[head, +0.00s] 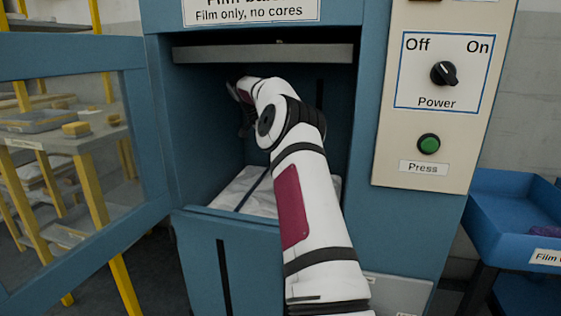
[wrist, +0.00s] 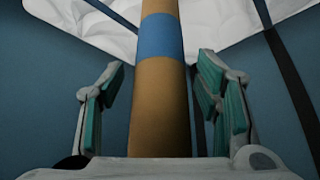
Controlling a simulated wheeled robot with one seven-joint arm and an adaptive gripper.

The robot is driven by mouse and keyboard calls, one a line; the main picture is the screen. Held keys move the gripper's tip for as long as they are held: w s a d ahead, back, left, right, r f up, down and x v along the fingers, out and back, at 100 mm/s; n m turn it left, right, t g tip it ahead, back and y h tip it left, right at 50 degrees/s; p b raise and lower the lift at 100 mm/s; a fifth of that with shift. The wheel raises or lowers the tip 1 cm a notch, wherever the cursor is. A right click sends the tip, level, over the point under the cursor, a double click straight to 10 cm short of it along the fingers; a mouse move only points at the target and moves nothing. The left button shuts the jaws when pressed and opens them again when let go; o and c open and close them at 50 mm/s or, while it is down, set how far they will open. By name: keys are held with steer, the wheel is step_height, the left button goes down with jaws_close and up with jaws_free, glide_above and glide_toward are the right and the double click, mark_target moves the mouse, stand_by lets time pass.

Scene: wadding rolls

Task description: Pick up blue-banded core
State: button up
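The blue-banded core (wrist: 160,105) is a tan-brown tube with a blue band (wrist: 160,37). In the wrist view it runs up the middle, between my gripper's fingers. In the head view my arm reaches into the blue baler's chamber, and my gripper (head: 245,112) is dark and partly hidden at the chamber's left. The core cannot be made out there.
White wadding or film (head: 235,190) with a dark strap lies on the chamber floor. A grey plate (head: 262,54) spans the chamber's top. The windowed door (head: 155,150) stands open at left. A control panel (head: 440,130) and blue bin (head: 515,225) are at right.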

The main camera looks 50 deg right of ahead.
steer(key=c, duration=0.9)
steer(key=shift+r, duration=0.15)
